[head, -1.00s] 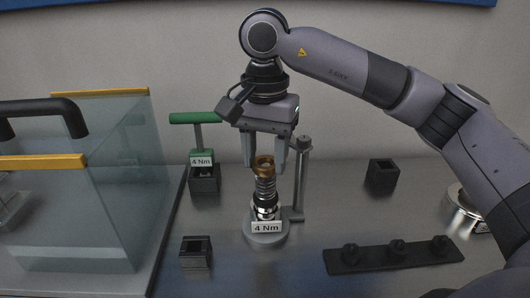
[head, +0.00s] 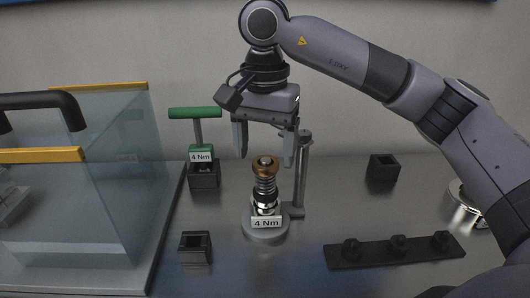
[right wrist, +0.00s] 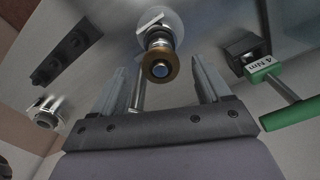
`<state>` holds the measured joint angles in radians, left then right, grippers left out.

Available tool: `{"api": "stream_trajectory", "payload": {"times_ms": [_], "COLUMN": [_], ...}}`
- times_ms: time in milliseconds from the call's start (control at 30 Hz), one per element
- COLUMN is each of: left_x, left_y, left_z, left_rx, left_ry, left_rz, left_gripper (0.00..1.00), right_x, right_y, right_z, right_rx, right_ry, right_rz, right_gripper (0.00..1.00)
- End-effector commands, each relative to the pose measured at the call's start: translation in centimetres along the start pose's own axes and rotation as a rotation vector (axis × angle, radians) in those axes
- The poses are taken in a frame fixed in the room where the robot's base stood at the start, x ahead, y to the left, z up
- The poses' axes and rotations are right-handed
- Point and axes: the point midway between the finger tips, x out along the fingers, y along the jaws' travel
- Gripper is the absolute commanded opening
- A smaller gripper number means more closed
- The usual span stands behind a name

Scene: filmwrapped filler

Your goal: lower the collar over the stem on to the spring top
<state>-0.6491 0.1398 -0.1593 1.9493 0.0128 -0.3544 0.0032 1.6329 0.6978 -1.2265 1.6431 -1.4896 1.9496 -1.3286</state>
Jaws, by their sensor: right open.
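The brass collar (head: 265,166) sits around the stem at the top of the spring (head: 265,188), and the stem's tip shows in its middle. The spring stands upright on a round metal base (head: 266,236) with a "4 Nm" label. My right gripper (head: 263,155) is open, its fingers on either side and above the collar, holding nothing. In the right wrist view the collar (right wrist: 160,66) shows beyond and between the open fingers (right wrist: 165,72), apart from them. Whether the collar rests fully on the spring top is hard to tell. My left gripper is not in view.
A post (head: 303,170) stands close right of the spring. A green-handled tool (head: 195,114) stands in a black holder (head: 204,177) at left. Black square holders (head: 195,249) (head: 384,168) and a black rack (head: 395,252) lie around. A clear-walled enclosure (head: 110,190) fills the left.

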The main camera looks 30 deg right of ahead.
Motion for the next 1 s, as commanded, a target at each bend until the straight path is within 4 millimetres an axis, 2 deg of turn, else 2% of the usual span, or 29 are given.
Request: {"api": "stream_trajectory", "payload": {"times_ms": [200,333,1000], "left_x": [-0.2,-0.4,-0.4], "left_y": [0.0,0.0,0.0], "left_z": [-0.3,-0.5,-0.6], "left_rx": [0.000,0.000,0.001], "left_ry": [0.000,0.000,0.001], "left_rz": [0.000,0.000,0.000], "left_gripper": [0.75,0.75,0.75], "right_x": [-4.1,-5.2,-5.6], "right_y": [0.0,0.0,0.0], "right_z": [0.0,0.0,0.0], "right_rx": [0.000,0.001,0.000], "right_ry": [0.003,0.002,0.001], "right_rz": [-0.003,-0.002,-0.001], "right_gripper": [0.77,0.77,0.77]}}
